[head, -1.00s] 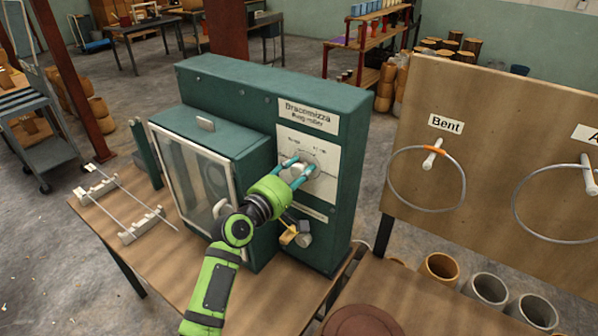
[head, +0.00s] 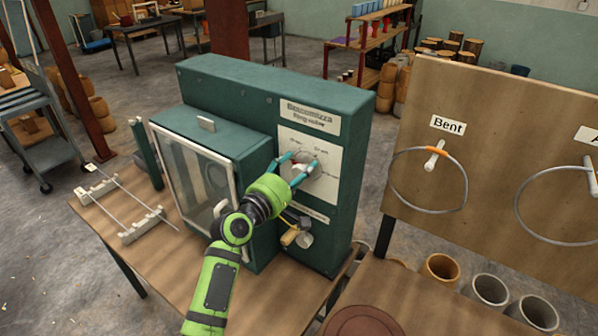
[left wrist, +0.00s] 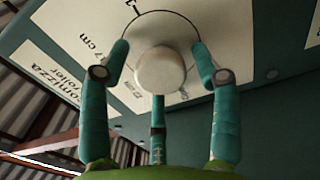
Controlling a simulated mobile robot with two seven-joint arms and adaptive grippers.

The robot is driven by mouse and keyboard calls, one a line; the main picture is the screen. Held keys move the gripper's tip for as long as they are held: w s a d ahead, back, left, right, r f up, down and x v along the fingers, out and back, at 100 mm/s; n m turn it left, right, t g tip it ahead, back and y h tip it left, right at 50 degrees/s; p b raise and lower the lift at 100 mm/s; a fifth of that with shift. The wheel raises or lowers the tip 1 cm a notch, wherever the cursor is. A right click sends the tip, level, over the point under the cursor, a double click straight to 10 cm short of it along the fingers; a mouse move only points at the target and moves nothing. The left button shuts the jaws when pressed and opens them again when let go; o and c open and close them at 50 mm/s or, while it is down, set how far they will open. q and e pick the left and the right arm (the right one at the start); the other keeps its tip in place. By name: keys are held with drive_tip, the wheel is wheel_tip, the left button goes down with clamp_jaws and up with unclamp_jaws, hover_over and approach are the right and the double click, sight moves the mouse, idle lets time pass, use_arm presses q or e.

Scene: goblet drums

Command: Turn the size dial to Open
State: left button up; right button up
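The size dial (head: 301,165) is a pale round knob on a white label plate (head: 325,160) on the front of the green ring roller (head: 345,105). The fingers stand one on each side with a visible gap to the knob. The left gripper (head: 302,162) is at the plate in the head view. The dial's lettering is mostly too blurred to read; "7 cm" shows in the wrist view. My right gripper is not in view.
Below the dial are a yellowish lever (head: 289,236) and a grey knob (head: 305,239), close under my gripper. A glass-doored housing (head: 198,180) juts out on the left. A wooden board (head: 480,150) with hanging rings stands to the right.

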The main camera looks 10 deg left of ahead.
use_arm(q)
drive_tip(key=shift+s+f, duration=0.15)
drive_tip(key=shift+s, duration=0.35)
drive_tip(key=v, duration=1.1)
drive_tip(key=shift+a, duration=0.25)
